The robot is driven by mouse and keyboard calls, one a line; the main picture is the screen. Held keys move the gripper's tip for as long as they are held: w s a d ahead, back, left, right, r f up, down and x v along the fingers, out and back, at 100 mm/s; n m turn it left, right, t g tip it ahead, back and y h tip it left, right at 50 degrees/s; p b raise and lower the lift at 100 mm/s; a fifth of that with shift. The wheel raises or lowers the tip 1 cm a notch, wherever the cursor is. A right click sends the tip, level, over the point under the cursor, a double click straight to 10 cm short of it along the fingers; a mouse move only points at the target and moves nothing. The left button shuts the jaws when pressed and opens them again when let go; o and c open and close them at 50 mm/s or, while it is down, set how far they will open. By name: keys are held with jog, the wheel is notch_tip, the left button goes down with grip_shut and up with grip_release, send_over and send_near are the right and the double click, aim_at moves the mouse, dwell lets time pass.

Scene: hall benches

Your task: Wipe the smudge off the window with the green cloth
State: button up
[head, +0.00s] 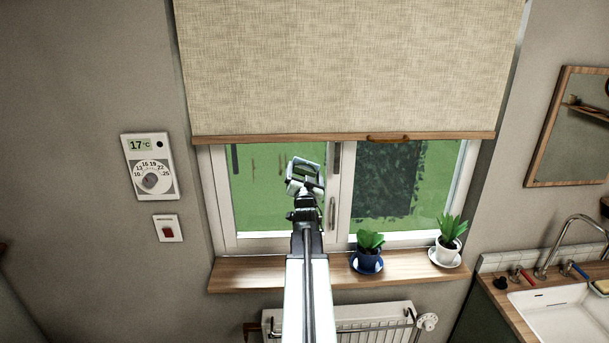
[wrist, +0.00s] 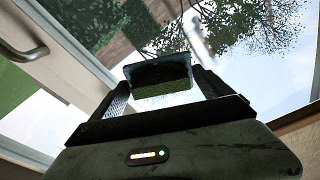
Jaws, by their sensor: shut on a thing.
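The window (head: 340,190) has two panes in a white frame, with a green view outside. My gripper (head: 305,178) is raised in front of the left pane, near the middle post. In the wrist view my gripper (wrist: 162,88) is shut on a small block-like piece with a dark rim and a dull green face, which I take to be the green cloth (wrist: 160,88). I cannot tell whether it touches the glass. A pale blurred streak (wrist: 200,42) shows on the glass beyond the fingers; it may be the smudge. No clear smudge shows in the head view.
A beige blind (head: 345,65) covers the window's upper part. Two potted plants, in a blue pot (head: 367,261) and a white pot (head: 447,249), stand on the right of the wooden sill (head: 245,276). A radiator (head: 370,322) is below, a sink (head: 560,312) at right.

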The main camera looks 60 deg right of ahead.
aim_at(261, 165)
jog(key=shift+x, duration=0.9)
jog(key=shift+f, duration=0.1)
jog(key=shift+w+a, duration=1.2)
jog(key=shift+w, duration=0.3)
jog(key=shift+w+a, duration=0.35)
jog(key=shift+w, duration=0.25)
jog(key=shift+w+a, duration=0.35)
jog(key=shift+w, duration=0.25)
jog(key=shift+w+a, duration=0.85)
jog(key=shift+w, duration=0.35)
jog(key=shift+w+a, duration=0.8)
jog(key=shift+w, duration=0.4)
jog(key=shift+w+a, duration=0.85)
jog(key=shift+w, duration=0.3)
